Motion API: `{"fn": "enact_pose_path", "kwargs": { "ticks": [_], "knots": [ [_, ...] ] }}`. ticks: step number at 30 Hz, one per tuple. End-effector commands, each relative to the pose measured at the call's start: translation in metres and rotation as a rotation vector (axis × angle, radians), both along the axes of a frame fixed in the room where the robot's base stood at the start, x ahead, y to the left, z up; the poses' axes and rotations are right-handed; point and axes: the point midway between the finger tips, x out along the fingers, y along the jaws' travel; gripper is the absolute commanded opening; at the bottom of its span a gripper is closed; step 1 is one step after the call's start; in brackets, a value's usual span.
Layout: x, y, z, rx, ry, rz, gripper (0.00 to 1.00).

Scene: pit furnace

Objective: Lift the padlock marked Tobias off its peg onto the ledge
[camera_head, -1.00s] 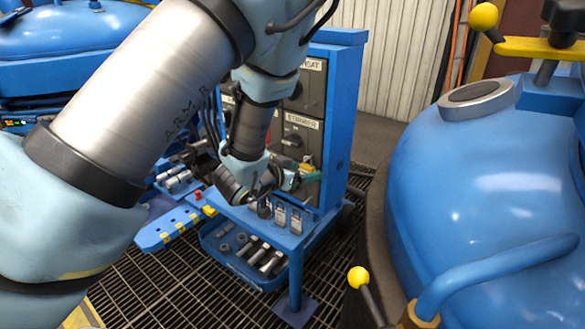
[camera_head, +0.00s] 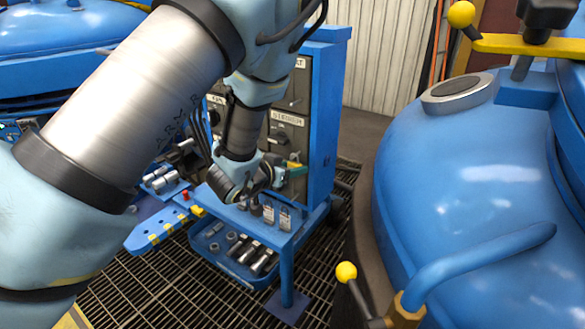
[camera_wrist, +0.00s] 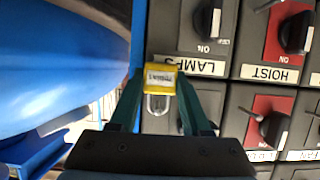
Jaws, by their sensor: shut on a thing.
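The yellow padlock (camera_wrist: 160,82) is between the two teal fingers of my gripper (camera_wrist: 160,88) in the wrist view, and the gripper is shut on it. Its white label is small and upside down, and I cannot read the name surely. Its grey shackle (camera_wrist: 156,104) points toward my palm. In the head view my gripper (camera_head: 291,171) is close to the switch panel, with a bit of yellow showing there. I cannot tell whether the shackle still touches a peg. The blue ledge (camera_head: 291,236) is below my gripper.
Grey tagged pieces (camera_head: 285,218) stand on the ledge. A blue tray (camera_head: 228,259) of metal parts sits under it. Panel switches marked LAMPS (camera_wrist: 190,65) and HOIST (camera_wrist: 271,74) are close by. A large blue vessel (camera_head: 480,200) with a yellow-knobbed lever (camera_head: 347,272) is at the right.

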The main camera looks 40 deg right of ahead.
Motion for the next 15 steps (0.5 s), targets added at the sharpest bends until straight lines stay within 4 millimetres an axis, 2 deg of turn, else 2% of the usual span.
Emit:
{"fn": "enact_pose_path", "kwargs": {
  "ticks": [1,7,15],
  "knots": [
    [0.0000,0.0001,0.0001,0.000,0.000,0.000,0.22],
    [0.0001,0.0001,0.0001,0.000,0.000,0.000,0.00],
    [0.0001,0.0001,0.0007,0.000,0.000,0.000,0.00]
  ]
}}
